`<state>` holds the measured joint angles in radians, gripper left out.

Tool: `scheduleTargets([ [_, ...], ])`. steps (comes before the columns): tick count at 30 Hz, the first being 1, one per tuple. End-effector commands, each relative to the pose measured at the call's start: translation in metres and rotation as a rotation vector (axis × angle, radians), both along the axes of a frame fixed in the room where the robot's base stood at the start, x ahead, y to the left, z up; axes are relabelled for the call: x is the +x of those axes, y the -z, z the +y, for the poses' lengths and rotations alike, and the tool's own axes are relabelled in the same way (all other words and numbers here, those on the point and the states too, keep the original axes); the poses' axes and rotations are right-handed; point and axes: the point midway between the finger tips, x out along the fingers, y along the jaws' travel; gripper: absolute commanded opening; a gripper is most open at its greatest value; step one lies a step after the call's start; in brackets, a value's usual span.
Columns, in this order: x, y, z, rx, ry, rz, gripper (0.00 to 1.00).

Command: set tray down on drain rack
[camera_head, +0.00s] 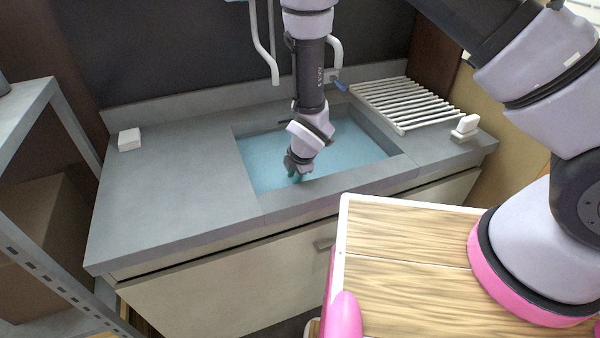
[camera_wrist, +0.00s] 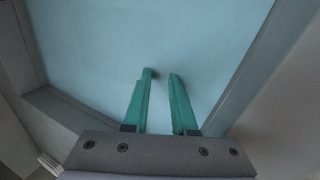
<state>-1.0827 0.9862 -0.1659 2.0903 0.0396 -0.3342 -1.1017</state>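My gripper (camera_head: 296,172) points down into the blue-floored sink (camera_head: 262,160). In the wrist view its two green fingers (camera_wrist: 161,77) stand a little apart with nothing between them, over the plain pale blue of the sink (camera_wrist: 100,40). The white slatted drain rack (camera_head: 405,103) lies on the counter to the right of the sink, with nothing on it. I see no tray in either view; part of the sink is hidden behind my arm.
A small white block (camera_head: 129,139) sits on the grey counter (camera_head: 175,190) at the left. A white object (camera_head: 466,127) stands at the rack's front right corner. Pipes (camera_head: 335,55) hang behind the sink. A metal shelf frame (camera_head: 40,262) is at the left.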

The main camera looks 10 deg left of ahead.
Motion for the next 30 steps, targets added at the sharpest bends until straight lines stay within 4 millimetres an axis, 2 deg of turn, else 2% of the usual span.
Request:
scheduleTargets([
  [18, 0.02, 0.06, 0.014, 0.0, 0.004, 0.001, 0.25],
  [30, 0.022, 0.069, 0.017, 0.001, 0.005, 0.001, 0.25],
])
